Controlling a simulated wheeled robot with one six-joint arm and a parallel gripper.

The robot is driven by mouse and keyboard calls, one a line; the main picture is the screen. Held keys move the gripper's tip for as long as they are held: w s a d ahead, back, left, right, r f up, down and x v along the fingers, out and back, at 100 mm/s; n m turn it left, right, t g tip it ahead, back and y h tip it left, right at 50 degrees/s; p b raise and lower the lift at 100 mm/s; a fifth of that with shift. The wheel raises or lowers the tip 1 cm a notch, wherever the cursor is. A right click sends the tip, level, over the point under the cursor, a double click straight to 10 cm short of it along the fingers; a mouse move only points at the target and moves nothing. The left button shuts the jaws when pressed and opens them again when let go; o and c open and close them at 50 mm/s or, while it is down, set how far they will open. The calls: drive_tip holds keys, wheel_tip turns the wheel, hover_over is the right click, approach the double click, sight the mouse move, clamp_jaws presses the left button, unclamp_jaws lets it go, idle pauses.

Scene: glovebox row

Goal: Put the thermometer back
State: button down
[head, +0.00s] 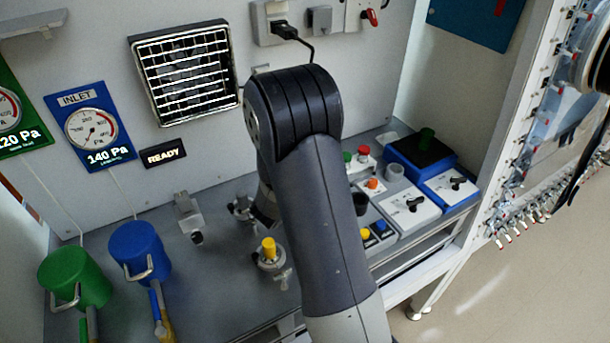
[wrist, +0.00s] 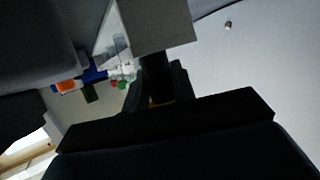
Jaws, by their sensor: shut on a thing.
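My gripper (wrist: 160,88) shows in the middle of the wrist view, shut on a dark, narrow thing (wrist: 160,82) that I take to be the thermometer. Most of that thing is hidden between the dark fingers, and its shape and tilt are hard to make out. A grey box-like part (wrist: 150,28) shows just above the fingers; I cannot tell whether it belongs to the held thing. In the head view my arm covers the gripper and whatever it holds. No other thermometer can be made out there, nor a clear resting place for it.
A grey bench carries a blue canister (head: 140,250), a green canister (head: 75,277) and a yellow-topped valve (head: 269,250) left of my arm. A blue box (head: 418,153) and white switch units (head: 407,205) stand right. A square grille (head: 184,72) is on the back wall.

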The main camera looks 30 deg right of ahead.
drive_tip(key=shift+f+b, duration=0.6)
drive_tip(key=c, duration=1.2)
unclamp_jaws()
drive_tip(key=shift+r+p, duration=0.3)
drive_tip(key=shift+p, duration=0.1)
drive_tip(key=shift+r+p, duration=0.4)
drive_tip(key=shift+r, duration=0.15)
drive_tip(key=v, duration=1.2)
drive_tip(key=shift+f+b, duration=0.2)
drive_tip(key=shift+b, duration=0.2)
